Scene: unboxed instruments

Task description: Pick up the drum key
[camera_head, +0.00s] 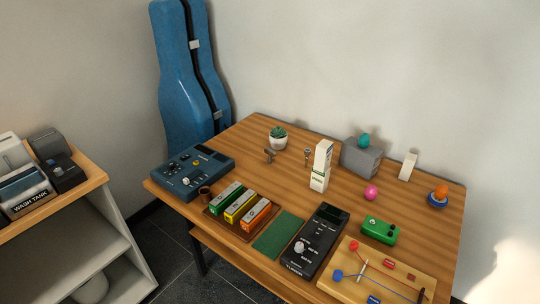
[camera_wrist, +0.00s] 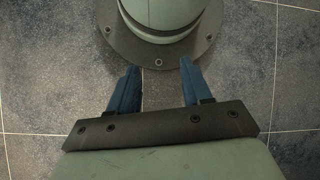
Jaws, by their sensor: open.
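A small grey, roughly T-shaped metal piece (camera_head: 269,155) stands on the wooden table, just in front of the potted succulent; it looks like the drum key. A second small metal piece (camera_head: 307,155) stands to its right, beside the tall white carton, and is too small to name surely. My gripper (camera_wrist: 158,75) shows only in the wrist view. Its two blue fingers are apart with nothing between them. It is over the dark tiled floor near my own base, away from the table. The head view does not show it.
The table (camera_head: 235,150) also holds a succulent (camera_head: 278,138), white carton (camera_head: 321,166), grey box (camera_head: 361,157), pink egg (camera_head: 371,192), blue device (camera_head: 194,171), coloured blocks (camera_head: 240,207) and black device (camera_head: 317,241). A shelf (camera_head: 75,215) stands left. Bare wood lies in front of the metal pieces.

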